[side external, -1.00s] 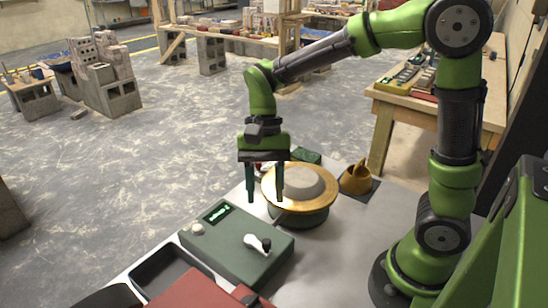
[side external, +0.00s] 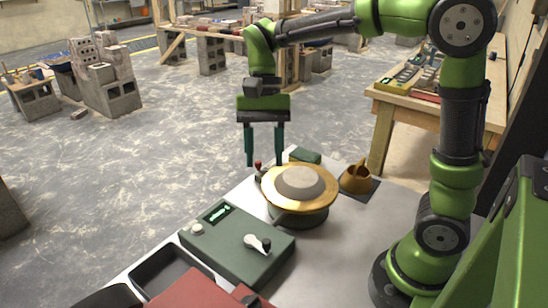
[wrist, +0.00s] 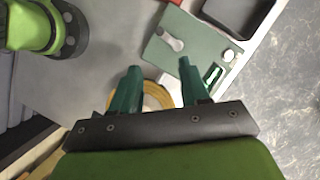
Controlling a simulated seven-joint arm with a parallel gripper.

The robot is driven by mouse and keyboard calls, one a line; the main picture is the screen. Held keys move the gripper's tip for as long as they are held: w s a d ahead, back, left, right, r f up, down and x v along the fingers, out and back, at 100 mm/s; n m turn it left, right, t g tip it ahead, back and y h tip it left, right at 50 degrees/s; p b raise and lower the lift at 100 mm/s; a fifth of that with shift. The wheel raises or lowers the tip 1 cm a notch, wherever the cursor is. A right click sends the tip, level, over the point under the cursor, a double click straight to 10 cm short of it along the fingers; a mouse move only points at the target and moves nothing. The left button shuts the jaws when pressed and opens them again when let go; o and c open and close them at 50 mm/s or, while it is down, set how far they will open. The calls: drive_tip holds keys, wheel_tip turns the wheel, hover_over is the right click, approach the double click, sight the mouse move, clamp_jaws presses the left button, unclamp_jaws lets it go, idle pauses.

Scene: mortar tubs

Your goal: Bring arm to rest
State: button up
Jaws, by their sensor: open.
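My gripper (side external: 264,163) hangs from the green arm, fingers pointing down, above the far left part of the grey table (side external: 345,235). Its two dark green fingers are apart with nothing between them; in the wrist view the gripper (wrist: 156,78) is also open. In the wrist view the gold rim (wrist: 155,95) shows partly behind the fingers.
A green box (side external: 235,245) with a small display and a lever stands in front of the tub. A black tray (side external: 170,272) and a red item (side external: 205,293) lie nearer. A gold cup-like holder (side external: 356,177) stands right of the tub. Space above the table is free.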

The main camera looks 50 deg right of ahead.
drive_tip(key=s+d+n+t+h, duration=0.1)
drive_tip(key=s+d+n+t, duration=0.3)
drive_tip(key=s+n+t, duration=0.2)
drive_tip(key=shift+s+d+r+t+h, duration=0.25)
drive_tip(key=shift+s+t, duration=0.95)
drive_tip(key=shift+t, duration=0.8)
drive_tip(key=shift+a, duration=0.1)
